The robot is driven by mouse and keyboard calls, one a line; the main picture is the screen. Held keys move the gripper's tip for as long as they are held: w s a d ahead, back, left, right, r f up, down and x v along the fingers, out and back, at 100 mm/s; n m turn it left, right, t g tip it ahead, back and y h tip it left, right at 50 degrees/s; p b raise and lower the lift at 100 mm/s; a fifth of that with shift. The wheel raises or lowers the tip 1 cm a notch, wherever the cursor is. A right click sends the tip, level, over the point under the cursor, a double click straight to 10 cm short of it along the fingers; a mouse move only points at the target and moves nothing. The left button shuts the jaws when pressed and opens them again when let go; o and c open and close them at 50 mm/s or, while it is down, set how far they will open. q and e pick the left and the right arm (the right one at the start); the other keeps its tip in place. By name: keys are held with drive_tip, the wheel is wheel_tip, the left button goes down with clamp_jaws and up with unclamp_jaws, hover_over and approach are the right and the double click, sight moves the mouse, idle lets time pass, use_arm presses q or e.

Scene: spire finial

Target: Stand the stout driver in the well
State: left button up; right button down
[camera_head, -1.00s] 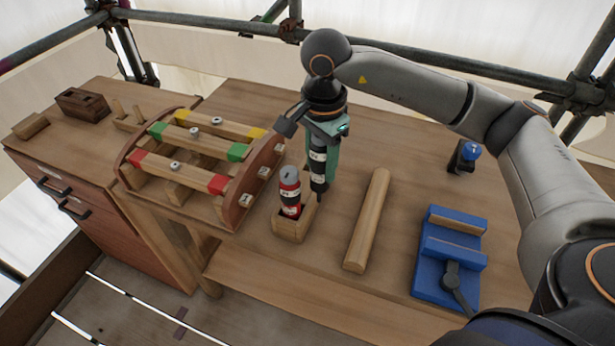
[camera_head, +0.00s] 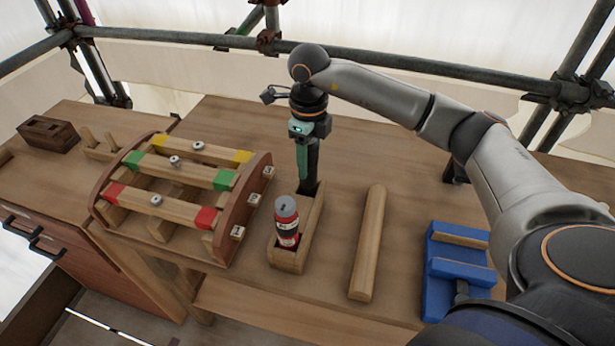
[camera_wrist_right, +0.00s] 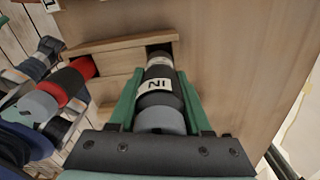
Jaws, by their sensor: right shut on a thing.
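My right gripper (camera_head: 306,165) is shut on a black driver with a white lettered label (camera_wrist_right: 158,85). It holds the driver upright over the far end of a wooden block (camera_head: 289,257). In the right wrist view, the driver's lower end is at a dark square opening (camera_wrist_right: 160,47) in the block. I cannot tell how deep it sits. The gripper mostly hides this driver in the head view. A red driver with a grey top (camera_head: 286,222) stands in the near part of the same block. My left gripper is not in view.
A wooden rack with coloured bars (camera_head: 180,175) stands left of the block. A wooden bar (camera_head: 367,245) lies to its right, and a blue vise-like fixture (camera_head: 455,265) is farther right. A dark slotted block (camera_head: 48,134) sits at the far left.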

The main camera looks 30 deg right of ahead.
drive_tip(key=shift+f, duration=2.15)
drive_tip(key=shift+f, duration=0.2)
drive_tip(key=shift+c, duration=1.7)
unclamp_jaws()
wheel_tip(320, 180, up, 12)
drive_tip(key=shift+r+b, duration=0.2)
drive_tip(key=shift+b, duration=0.25)
